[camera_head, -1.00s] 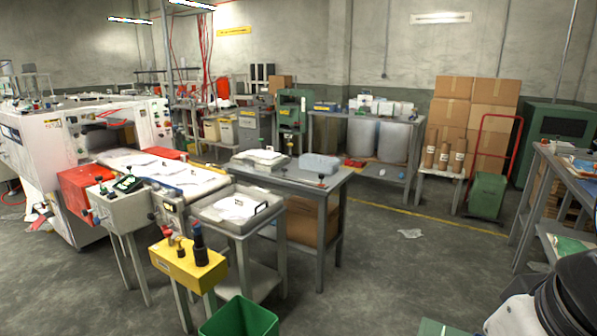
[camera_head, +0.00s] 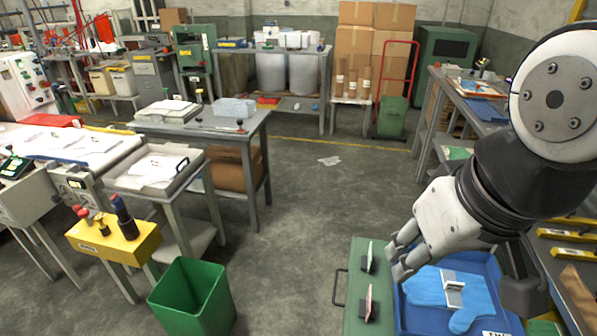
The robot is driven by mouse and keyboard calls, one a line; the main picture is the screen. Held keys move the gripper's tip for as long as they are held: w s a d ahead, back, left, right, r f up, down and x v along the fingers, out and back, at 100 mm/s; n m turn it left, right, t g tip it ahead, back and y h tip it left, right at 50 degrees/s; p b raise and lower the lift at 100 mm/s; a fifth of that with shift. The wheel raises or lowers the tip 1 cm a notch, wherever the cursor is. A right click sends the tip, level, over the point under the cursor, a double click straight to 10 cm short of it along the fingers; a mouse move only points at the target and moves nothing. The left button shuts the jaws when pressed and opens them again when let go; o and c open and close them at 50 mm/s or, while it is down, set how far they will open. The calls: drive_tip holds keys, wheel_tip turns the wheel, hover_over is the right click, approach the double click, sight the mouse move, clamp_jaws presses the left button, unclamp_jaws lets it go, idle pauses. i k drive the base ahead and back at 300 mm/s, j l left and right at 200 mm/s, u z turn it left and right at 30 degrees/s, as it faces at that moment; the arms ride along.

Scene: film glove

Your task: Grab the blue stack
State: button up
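The blue stack (camera_head: 426,289) looks like light-blue gloves with a pale band around the middle. It lies flat in a darker blue tray (camera_head: 499,268) at the bottom right of the head view. My gripper (camera_head: 396,256) is above the tray's left edge, up and to the left of the stack and apart from it. Its fingers look spread with a gap between them, and nothing shows in them. My arm hides part of the tray's far right side.
A green board (camera_head: 360,262) with a handle and two upright clips lies left of the tray. A green bin (camera_head: 190,300) stands on the floor at lower left. Yellow-marked bars (camera_head: 570,235) lie at right. The floor in the middle is mostly clear.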

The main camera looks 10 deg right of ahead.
sight(468, 295)
drive_tip(key=j+z, duration=0.4)
drive_tip(key=j, duration=0.2)
drive_tip(key=j+z, duration=0.35)
drive_tip(key=j, duration=0.25)
